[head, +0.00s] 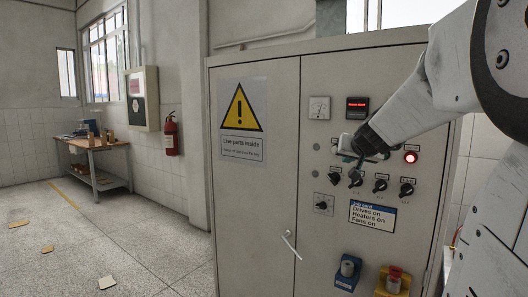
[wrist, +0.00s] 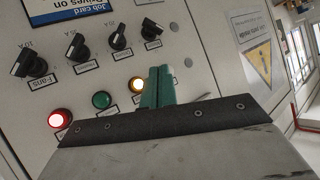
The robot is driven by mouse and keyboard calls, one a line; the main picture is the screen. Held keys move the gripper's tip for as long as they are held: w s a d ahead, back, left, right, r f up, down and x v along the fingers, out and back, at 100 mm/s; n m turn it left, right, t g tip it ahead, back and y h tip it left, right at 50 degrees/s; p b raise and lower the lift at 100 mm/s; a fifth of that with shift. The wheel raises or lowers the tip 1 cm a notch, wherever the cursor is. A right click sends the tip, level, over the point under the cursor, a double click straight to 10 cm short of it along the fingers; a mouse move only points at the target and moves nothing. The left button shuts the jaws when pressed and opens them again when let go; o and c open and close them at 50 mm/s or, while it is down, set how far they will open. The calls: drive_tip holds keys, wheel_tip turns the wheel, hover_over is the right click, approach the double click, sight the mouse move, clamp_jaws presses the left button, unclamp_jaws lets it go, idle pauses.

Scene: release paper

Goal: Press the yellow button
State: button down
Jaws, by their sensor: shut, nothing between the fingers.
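The yellow button (wrist: 137,85) is a small round lit button on the grey cabinet front, with a label beside it. In the head view my gripper and arm hide it. My gripper (wrist: 161,70) has two green fingers, closed together and empty. In the wrist view the fingertips appear just right of the yellow button. I cannot tell whether they touch the panel. In the head view my gripper (head: 352,158) is in front of the button row, left of the lit red button. A green button (wrist: 102,99) and the lit red button (wrist: 57,118) are in the same row.
Several black rotary knobs (head: 380,185) sit below the buttons, above a job card (head: 372,214). A blue box (head: 347,272) and a red mushroom button on a yellow box (head: 392,284) stick out lower down. A workbench (head: 97,165) stands far left.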

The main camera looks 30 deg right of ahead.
idle(0.3)
drive_tip(key=w+d, duration=0.3)
drive_tip(key=d, duration=0.5)
drive_tip(key=shift+w, duration=0.2)
drive_tip(key=shift+d, duration=0.2)
idle(1.8)
drive_tip(key=shift+w+d, duration=0.2)
drive_tip(key=shift+d, duration=0.05)
drive_tip(key=shift+w+d, duration=0.2)
drive_tip(key=shift+d, duration=0.25)
idle(0.8)
drive_tip(key=shift+a, duration=0.1)
drive_tip(key=shift+s+a, duration=0.35)
drive_tip(key=shift+a, duration=0.4)
